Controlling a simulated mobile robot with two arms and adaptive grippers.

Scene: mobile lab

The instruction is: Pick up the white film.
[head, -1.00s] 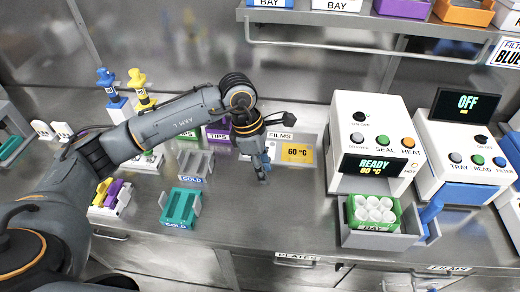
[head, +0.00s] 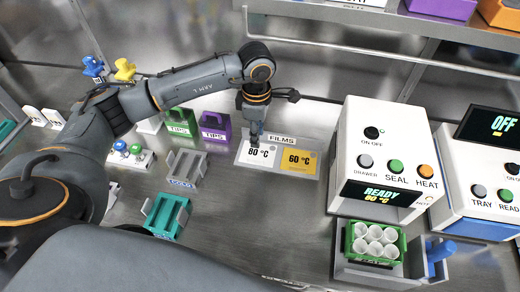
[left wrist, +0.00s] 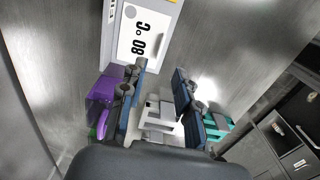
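The white film (head: 264,157), marked 80 °C, lies flat in the left half of the FILMS holder on the counter. My left gripper (head: 255,138) points down over the film's back edge in the head view. In the left wrist view the white film (left wrist: 143,38) shows beyond the fingertips, and my left gripper (left wrist: 160,73) is open with a gap and nothing between its fingers. I cannot tell the exact height of the fingertips above the film. My right gripper is not in view.
The yellow 60 °C film (head: 298,161) lies just right of the white one. A purple tip box (head: 215,131) and a green tip box (head: 181,122) stand to the left. The sealer (head: 385,150) stands to the right, with a green tube rack (head: 375,243) in its drawer. A shelf overhangs behind.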

